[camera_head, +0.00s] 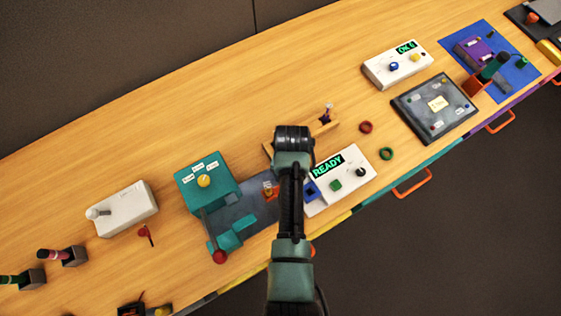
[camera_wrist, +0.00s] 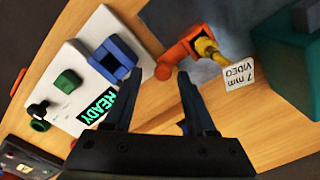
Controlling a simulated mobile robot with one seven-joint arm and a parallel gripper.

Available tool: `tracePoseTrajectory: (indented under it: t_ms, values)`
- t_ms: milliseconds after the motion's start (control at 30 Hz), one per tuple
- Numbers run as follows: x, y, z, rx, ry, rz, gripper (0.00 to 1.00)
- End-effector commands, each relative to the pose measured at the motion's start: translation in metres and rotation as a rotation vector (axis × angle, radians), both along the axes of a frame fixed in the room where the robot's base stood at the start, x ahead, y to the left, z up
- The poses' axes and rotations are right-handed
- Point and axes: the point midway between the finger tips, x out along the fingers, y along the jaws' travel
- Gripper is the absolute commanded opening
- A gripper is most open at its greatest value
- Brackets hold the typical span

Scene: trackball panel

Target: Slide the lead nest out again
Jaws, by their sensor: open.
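No part is marked as the lead nest, so I cannot tell for certain which it is. An orange piece with a yellow part (camera_wrist: 185,52) sits by a grey plate, beside a "7 mm VIDEO" tag (camera_wrist: 240,77). The orange piece also shows in the head view (camera_head: 270,192), on the grey plate of a teal machine (camera_head: 207,186) with a red-knobbed lever (camera_head: 219,256). My gripper (camera_wrist: 157,76) is open and empty, with the orange piece just beyond its fingertips. In the head view my arm hides the fingers and part of the plate.
A white READY panel (camera_head: 346,163) with a blue slotted block (camera_wrist: 113,58) and a green knob (camera_wrist: 68,83) lies right of the machine. A white box (camera_head: 127,209) stands left. The bench's back strip is clear.

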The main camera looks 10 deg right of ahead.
Motion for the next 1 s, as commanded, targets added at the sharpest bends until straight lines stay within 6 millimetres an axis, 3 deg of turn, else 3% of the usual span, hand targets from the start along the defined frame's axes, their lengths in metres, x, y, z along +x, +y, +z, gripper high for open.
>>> tracePoseTrajectory:
  t_ms: [367,767,1000]
  values:
    - [-0.007,0.011,-0.002,0.003,0.013,0.003,0.57]
    - [-0.029,0.081,-0.001,0.002,0.009,0.009,0.57]
    - [-0.027,0.081,0.047,0.003,0.002,0.001,0.57]
